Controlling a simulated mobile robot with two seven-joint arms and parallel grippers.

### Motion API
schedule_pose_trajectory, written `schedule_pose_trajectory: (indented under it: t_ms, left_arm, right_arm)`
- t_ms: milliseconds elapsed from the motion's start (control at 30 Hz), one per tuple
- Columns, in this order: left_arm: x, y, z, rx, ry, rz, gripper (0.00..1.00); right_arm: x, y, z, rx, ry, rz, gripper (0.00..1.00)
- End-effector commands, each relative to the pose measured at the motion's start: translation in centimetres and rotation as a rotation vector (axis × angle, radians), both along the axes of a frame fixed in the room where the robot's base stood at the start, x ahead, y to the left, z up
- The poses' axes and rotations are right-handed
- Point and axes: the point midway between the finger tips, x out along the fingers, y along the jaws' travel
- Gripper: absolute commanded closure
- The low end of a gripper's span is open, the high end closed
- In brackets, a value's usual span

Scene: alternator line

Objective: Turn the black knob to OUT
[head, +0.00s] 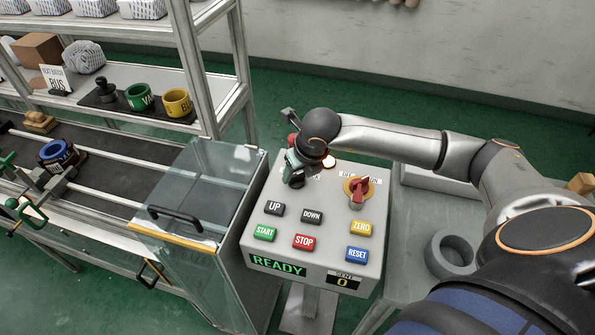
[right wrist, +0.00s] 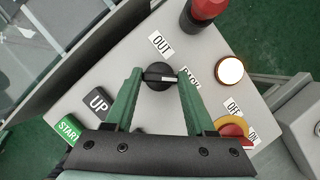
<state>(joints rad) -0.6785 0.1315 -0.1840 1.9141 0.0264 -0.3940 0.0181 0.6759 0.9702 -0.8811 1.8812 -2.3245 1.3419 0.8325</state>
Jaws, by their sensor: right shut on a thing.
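The black knob (right wrist: 159,77) is on the sloped grey control box (head: 281,204). In the right wrist view it sits between the green fingers of my right gripper (right wrist: 161,74), which is shut on it. The white line on the knob lies across the picture, its right end towards a partly hidden label beside the right finger. The OUT label (right wrist: 161,43) is above the knob in that view. In the head view my right gripper (head: 297,178) points down at the box's upper left and hides the knob. My left gripper is not in view.
A red button (right wrist: 207,8), a lit white lamp (right wrist: 229,71) and a red-and-yellow OFF/ON switch (head: 358,190) are near the knob. Several push buttons and a READY display (head: 278,265) are lower on the box. A glass-covered conveyor (head: 200,190) stands to the left.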

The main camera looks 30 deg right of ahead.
Motion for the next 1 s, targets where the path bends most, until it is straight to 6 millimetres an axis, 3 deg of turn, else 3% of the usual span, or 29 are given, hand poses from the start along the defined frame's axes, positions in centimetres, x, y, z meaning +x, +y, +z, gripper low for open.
schedule_pose_trajectory:
  t_ms: [367, 1000]
  left_arm:
    - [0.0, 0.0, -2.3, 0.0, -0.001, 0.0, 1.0]
    - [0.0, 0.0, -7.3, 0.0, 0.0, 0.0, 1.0]
  right_arm:
    - [0.1, -0.2, -0.3, 0.0, -0.003, 0.155, 1.0]
    - [0.3, -0.5, -0.2, 0.002, -0.004, 0.745, 1.0]
